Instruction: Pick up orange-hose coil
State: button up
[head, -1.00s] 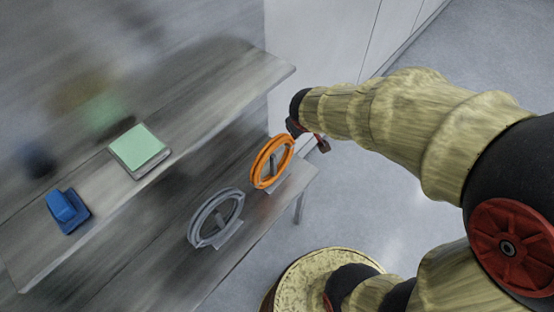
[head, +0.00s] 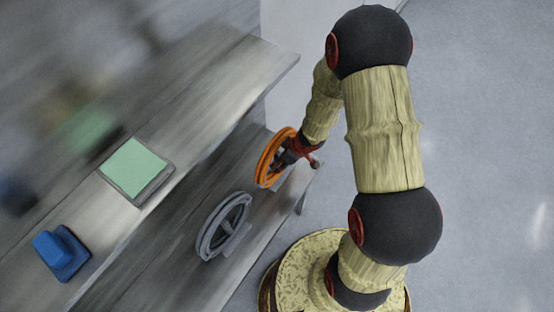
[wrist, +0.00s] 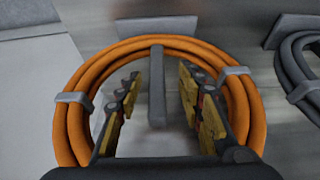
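The orange-hose coil (head: 268,158) stands upright on the lower shelf, near its right end. In the wrist view the orange coil (wrist: 92,72) fills the middle, bound by grey clips, with a dark grey upright peg (wrist: 157,85) in its opening. My gripper (head: 292,150) is at the coil's right side in the head view. In the wrist view my gripper (wrist: 160,92) is open. Its two fingers show inside the ring's outline, one on each side of the peg. I cannot tell whether they touch the hose.
A grey hose coil (head: 222,228) stands on the lower shelf (head: 268,220) to the left; it also shows in the wrist view (wrist: 292,75). The upper shelf (head: 200,110) holds a green pad (head: 137,167) and a blue object (head: 61,252). Open floor lies to the right.

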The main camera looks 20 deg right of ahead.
aim_at(272, 181)
jog(key=shift+b+x, duration=0.3)
jog(key=shift+x, duration=0.55)
jog(key=b+x, duration=0.2)
jog(key=x, duration=0.1)
jog(key=d+b+x, duration=0.1)
jog(key=x, duration=0.1)
jog(key=shift+s+f+b, duration=0.15)
jog(key=shift+s+b, duration=0.1)
jog(key=shift+b, duration=0.05)
jog(key=shift+c, duration=0.2)
grip_shut()
